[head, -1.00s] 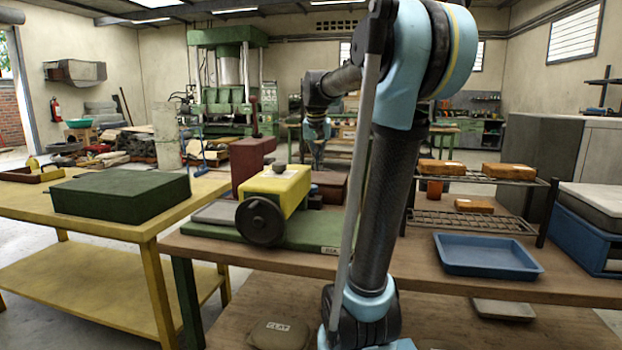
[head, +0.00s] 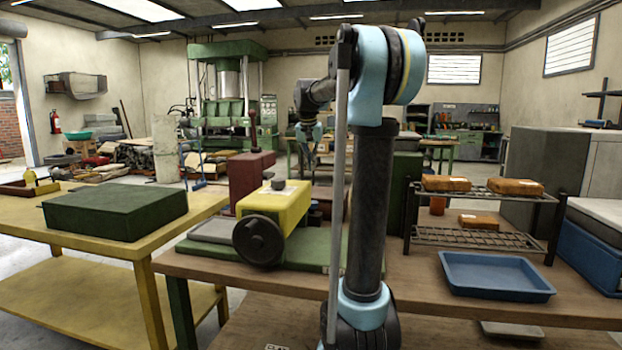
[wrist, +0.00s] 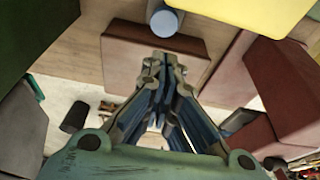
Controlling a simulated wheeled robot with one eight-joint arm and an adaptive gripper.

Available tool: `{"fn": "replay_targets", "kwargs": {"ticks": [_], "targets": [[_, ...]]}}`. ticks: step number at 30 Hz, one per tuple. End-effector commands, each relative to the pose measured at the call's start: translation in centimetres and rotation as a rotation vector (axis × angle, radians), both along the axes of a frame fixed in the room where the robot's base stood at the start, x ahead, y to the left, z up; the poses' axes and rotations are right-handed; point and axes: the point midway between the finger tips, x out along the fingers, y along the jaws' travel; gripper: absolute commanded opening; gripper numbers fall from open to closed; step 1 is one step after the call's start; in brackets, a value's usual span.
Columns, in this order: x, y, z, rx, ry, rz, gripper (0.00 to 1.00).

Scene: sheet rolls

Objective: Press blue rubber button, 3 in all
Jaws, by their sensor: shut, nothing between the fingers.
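A round blue button-like top (wrist: 165,22) on a short grey cylinder shows at the top of the wrist view, beside a yellow surface. I take it to be the blue rubber button. I cannot make it out in the head view. My gripper (wrist: 162,62) is shut and empty. Its fingertips overlap a maroon block (wrist: 125,55) in the wrist view, just below the blue top in the picture; I see no contact with the blue top. In the head view my gripper (head: 308,132) hangs behind the yellow machine (head: 290,205), partly blurred by distance.
The yellow machine with a black handwheel (head: 258,240) stands on a green base on the wooden table. A maroon block (head: 246,180) stands behind it. A wire rack (head: 480,240) with orange-brown boxes and a blue tray (head: 494,274) are at the right.

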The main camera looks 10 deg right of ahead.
Motion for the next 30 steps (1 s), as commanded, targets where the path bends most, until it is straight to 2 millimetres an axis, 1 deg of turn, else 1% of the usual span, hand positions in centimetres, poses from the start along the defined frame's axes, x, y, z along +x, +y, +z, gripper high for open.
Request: {"fn": "replay_targets", "kwargs": {"ticks": [15, 18, 24, 30], "targets": [[2.3, -1.1, -8.4, 0.001, 0.000, -0.002, 0.00], [2.3, -1.1, -9.9, 0.001, 0.000, -0.002, 0.00], [2.3, -1.1, -11.9, 0.000, 0.000, -0.001, 0.00], [2.3, -1.1, -12.5, 0.000, 0.000, -0.001, 0.00]]}}
